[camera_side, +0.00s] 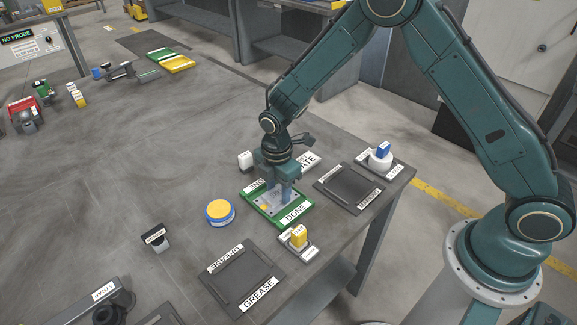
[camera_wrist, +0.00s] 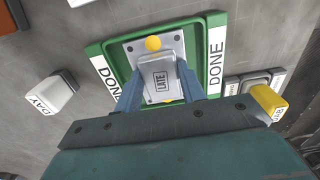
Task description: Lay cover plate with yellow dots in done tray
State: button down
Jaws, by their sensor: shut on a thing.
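The cover plate is a light grey metal plate (camera_side: 268,204) with yellow dots. My gripper (camera_wrist: 170,85) is shut on this block, one finger on each side. The done tray is green with white "DONE" labels (camera_side: 305,221), and its rim also shows in the wrist view (camera_wrist: 195,32). The plate is within the tray's outline, low over or on its floor; I cannot tell whether it touches. My fingers hide its near part.
A yellow-topped round tin (camera_side: 220,212) stands left of the tray. A small block with a yellow top (camera_side: 299,238) stands close in front. Dark grease tray (camera_side: 241,277) and another dark tray (camera_side: 349,188) flank it. A white block (camera_wrist: 50,95) lies left of the tray.

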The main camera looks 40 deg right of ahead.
dwell(0.3)
jog(key=c, duration=0.8)
grip_release()
jog(key=shift+o, duration=0.6)
jog(key=shift+o, duration=1.2)
jog(key=shift+r, duration=0.1)
jog(key=shift+r, duration=3.85)
